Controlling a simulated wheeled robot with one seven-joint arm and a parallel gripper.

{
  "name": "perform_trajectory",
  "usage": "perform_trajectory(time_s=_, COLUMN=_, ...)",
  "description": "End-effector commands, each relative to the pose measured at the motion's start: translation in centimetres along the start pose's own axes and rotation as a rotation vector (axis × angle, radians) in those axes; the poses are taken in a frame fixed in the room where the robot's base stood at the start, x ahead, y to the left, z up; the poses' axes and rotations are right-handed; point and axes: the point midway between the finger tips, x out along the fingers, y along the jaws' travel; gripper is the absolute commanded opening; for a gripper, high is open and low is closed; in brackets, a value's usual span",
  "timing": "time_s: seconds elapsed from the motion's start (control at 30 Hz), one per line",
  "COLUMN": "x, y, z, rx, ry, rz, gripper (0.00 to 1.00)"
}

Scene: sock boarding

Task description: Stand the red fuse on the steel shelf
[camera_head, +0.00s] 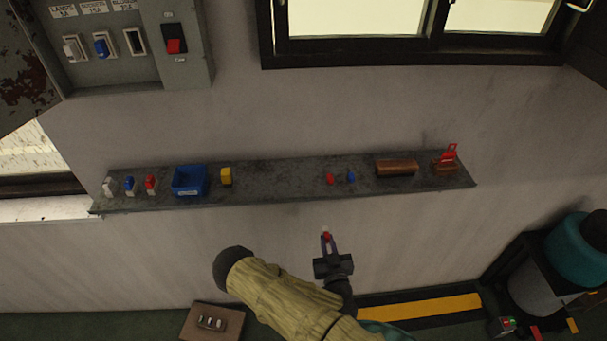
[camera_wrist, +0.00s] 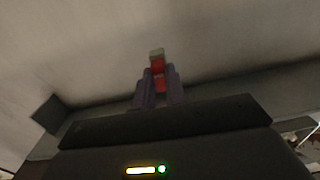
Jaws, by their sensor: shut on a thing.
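My gripper (camera_head: 327,243) is shut on a red fuse (camera_head: 326,235) with a pale end, held in front of the wall below the shelf. In the wrist view the red fuse (camera_wrist: 157,67) stands out between the two fingers (camera_wrist: 158,85), its pale end pointing away from the gripper. The steel shelf (camera_head: 280,180) is a long dark ledge on the wall, above my gripper in the head view. Another red fuse (camera_head: 151,184), a blue one (camera_head: 129,186) and a white one (camera_head: 109,187) stand at its left end.
The shelf also holds a blue bin (camera_head: 189,181), a yellow block (camera_head: 226,176), small red (camera_head: 330,179) and blue (camera_head: 351,176) pieces, and a brown block (camera_head: 397,167). A fuse panel (camera_head: 120,45) hangs at upper left. Bare shelf lies between the yellow block and the small red piece.

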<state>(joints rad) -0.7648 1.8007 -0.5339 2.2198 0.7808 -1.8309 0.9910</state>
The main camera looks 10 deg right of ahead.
Motion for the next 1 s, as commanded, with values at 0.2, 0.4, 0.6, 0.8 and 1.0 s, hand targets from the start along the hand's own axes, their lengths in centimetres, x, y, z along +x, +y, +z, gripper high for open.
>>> perform_trajectory(time_s=0.2, x=0.0, y=0.0, z=0.0, rx=0.0, ry=0.0, rz=-0.002, gripper=0.0)
perform_trajectory(time_s=0.4, x=0.0, y=-0.1, z=0.0, rx=0.0, ry=0.0, rz=-0.002, gripper=0.0)
perform_trajectory(time_s=0.6, x=-0.1, y=0.6, z=-0.3, rx=0.003, ry=-0.007, rz=0.041, gripper=0.0)
perform_trajectory(time_s=0.8, x=-0.9, y=3.7, z=-1.4, rx=0.018, ry=-0.061, rz=0.281, gripper=0.0)
perform_trajectory(time_s=1.0, x=-3.7, y=7.2, z=-2.8, rx=0.074, ry=-0.179, rz=0.658, gripper=0.0)
